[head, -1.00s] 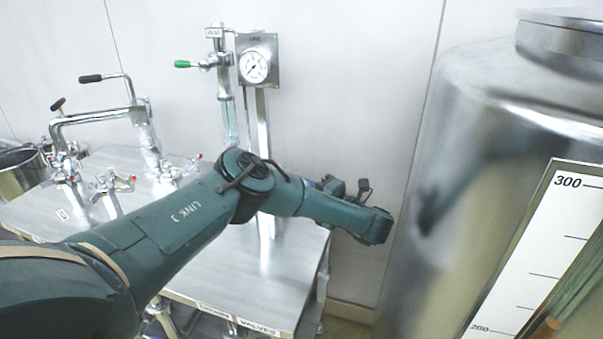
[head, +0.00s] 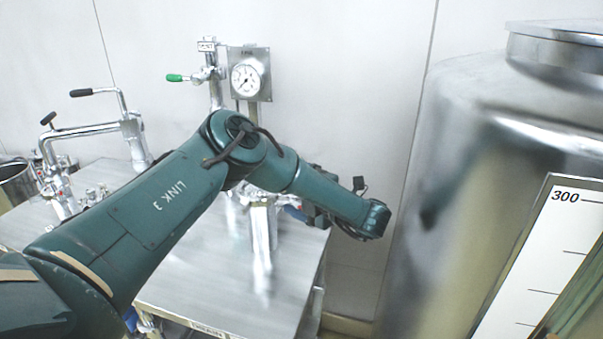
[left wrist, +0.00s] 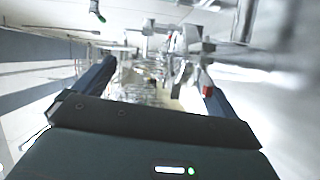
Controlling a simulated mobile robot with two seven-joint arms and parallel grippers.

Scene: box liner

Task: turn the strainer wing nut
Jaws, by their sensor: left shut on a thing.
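My left arm reaches over the steel table and bends back, so my left gripper (head: 300,211) points left at a shiny metal fitting (head: 262,232) behind the forearm. In the left wrist view, two dark blue fingers (left wrist: 157,78) stand apart on both sides of blurred metal parts. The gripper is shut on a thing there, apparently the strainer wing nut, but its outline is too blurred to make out. My arm hides part of the fitting in the head view. My right gripper is in neither view.
The steel table (head: 215,295) carries bent pipework (head: 95,130) with black handles at left. A pressure gauge (head: 246,78) and a green-handled valve (head: 178,78) stand behind the arm. A large steel tank (head: 470,150) and a level scale (head: 550,240) fill the right.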

